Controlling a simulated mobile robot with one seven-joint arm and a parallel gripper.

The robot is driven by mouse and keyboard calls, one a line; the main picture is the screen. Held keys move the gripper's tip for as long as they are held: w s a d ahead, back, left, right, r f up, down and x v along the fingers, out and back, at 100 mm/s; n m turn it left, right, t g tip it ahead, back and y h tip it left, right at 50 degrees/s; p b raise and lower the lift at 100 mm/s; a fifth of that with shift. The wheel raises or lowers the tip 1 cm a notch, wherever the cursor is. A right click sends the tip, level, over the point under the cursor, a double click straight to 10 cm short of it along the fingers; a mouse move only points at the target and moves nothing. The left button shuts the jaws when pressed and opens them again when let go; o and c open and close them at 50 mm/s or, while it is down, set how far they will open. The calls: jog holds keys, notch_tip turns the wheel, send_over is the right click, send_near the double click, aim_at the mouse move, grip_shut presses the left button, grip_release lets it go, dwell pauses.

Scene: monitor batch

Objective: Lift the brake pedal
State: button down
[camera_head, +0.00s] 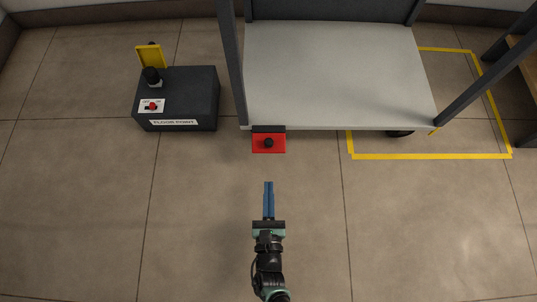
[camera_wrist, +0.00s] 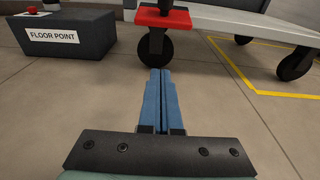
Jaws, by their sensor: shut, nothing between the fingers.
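The brake pedal is a red plate (camera_head: 268,145) with a dark round knob, at the front left corner of a grey cart (camera_head: 335,75). In the wrist view the red pedal (camera_wrist: 163,18) sits at the top centre, just above a dark caster wheel (camera_wrist: 155,47). My gripper (camera_head: 268,184) has blue fingers pressed together with nothing between them. It points at the pedal from in front and is apart from it in the head view. In the wrist view the fingertips (camera_wrist: 161,72) show below the wheel. The underside of the pedal is hidden.
A dark box (camera_head: 190,98) labelled "FLOOR POINT" stands left of the cart, with a red button and a yellow flap (camera_head: 151,57). Yellow floor tape (camera_head: 430,156) runs at the right. A dark cart post (camera_head: 230,60) rises near the pedal. The floor in front is clear.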

aim_at(269, 139)
jog(key=w+b, duration=0.2)
jog(key=w, duration=0.1)
jog(key=w+f+b, duration=0.1)
jog(key=w+b, duration=0.1)
jog(key=w, duration=0.1)
jog(key=w+b, duration=0.1)
jog(key=w, duration=0.2)
jog(key=shift+w+f+b, duration=0.25)
jog(key=shift+f+b, duration=0.1)
jog(key=shift+b, duration=0.05)
jog(key=shift+s+r, duration=0.15)
jog(key=shift+r, duration=0.95)
jog(key=shift+s+r, duration=0.15)
jog(key=shift+r, duration=0.95)
